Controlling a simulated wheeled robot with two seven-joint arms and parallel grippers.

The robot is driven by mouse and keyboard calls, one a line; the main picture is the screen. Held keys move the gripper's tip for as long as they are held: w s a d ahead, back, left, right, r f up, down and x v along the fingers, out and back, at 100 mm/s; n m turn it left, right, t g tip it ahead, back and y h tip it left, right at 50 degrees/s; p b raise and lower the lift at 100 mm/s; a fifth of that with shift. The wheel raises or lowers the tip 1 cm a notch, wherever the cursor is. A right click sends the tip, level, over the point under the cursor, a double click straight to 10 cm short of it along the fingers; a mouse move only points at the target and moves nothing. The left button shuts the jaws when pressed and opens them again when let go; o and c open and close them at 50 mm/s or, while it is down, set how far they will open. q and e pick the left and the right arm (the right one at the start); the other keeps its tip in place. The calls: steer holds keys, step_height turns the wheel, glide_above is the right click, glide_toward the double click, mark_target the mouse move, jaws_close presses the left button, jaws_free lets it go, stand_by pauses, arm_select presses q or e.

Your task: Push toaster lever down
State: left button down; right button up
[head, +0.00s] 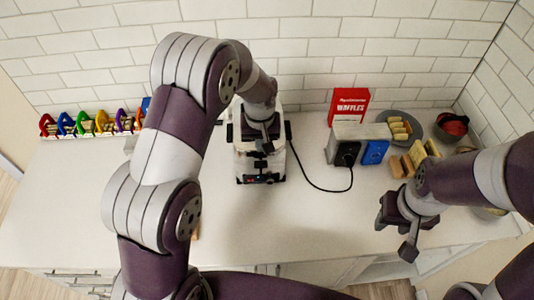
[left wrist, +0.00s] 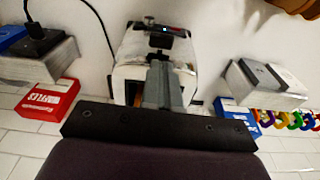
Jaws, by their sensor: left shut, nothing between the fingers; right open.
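The white toaster (head: 272,170) stands on the counter near the back wall, with a dark front panel. It also shows in the left wrist view (left wrist: 131,46), where the picture is turned upside down. My left gripper (head: 263,146) is shut and empty, pointing down over the toaster's front. In the left wrist view its fingertips (left wrist: 160,64) lie close to a dark lever (left wrist: 160,43) on the front face; I cannot tell whether they touch. My left arm hides part of the toaster. My right gripper (head: 396,226) is open and empty above the counter at the right.
A grey outlet box (head: 346,135) with a black plug and cord stands right of the toaster. A red waffles box (head: 348,105), a blue box (head: 374,152), and a grey plate (head: 412,119) of bread are nearby. Colourful clips (head: 85,123) line the back left. The front-left counter is clear.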

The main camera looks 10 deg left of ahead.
mark_target(261, 165)
arm_select(q)
step_height(261, 165, down, 6)
steer(key=b, duration=0.5)
steer(key=shift+s+f, duration=0.15)
steer(key=shift+f, duration=0.3)
steer(key=shift+r, duration=0.1)
